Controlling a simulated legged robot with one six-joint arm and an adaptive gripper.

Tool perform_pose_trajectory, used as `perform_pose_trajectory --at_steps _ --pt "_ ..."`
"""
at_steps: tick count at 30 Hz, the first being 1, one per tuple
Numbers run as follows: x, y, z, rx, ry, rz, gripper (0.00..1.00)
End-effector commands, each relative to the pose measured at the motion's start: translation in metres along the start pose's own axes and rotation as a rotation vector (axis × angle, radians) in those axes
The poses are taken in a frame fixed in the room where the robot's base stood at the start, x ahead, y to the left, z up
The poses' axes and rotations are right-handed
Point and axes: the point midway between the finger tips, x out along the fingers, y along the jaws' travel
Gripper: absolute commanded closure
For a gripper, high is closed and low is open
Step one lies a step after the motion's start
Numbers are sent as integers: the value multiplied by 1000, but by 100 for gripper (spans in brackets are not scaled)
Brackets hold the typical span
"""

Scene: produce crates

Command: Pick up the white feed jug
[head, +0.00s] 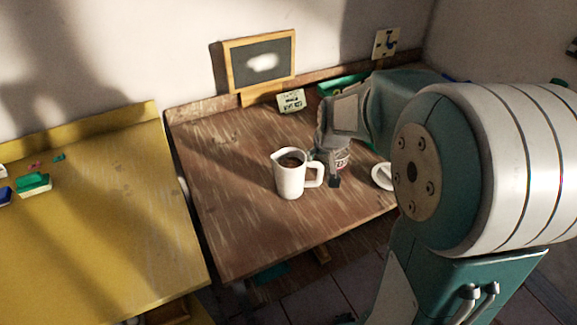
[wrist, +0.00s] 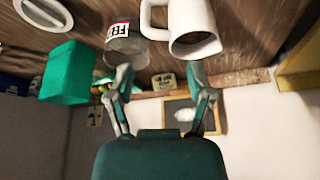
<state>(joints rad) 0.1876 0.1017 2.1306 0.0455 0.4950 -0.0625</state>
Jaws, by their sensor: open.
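The white jug (head: 289,182) stands upright on the brown wooden table, with dark brown contents at its mouth and its handle on the right. It also shows at the top of the wrist view (wrist: 193,28), where the picture is upside down. My gripper (head: 325,170) is just right of the jug in the head view, close to the handle. In the wrist view its two fingers (wrist: 161,74) are spread apart with nothing between them, and the jug and its handle lie beyond the fingertips. Whether a finger touches the handle is unclear.
A clear jar (wrist: 124,42) with a red and white label stands beside the jug. A white round object (head: 383,177), a green box (wrist: 69,72) and a small card (head: 291,101) are nearby. A framed board (head: 260,63) is behind. The table's front left is clear.

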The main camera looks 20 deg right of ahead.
Motion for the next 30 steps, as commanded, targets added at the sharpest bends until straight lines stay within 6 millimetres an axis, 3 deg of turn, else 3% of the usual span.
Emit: perform_pose_trajectory --at_steps 1,6,14,21,30 --pt "21 4 -4 10 -14 5 32" --pt "66 9 -13 27 -22 20 32" --pt "94 10 -15 33 -24 27 32" --pt "131 15 -15 34 -25 24 32" --pt "157 19 -15 35 -26 26 32"
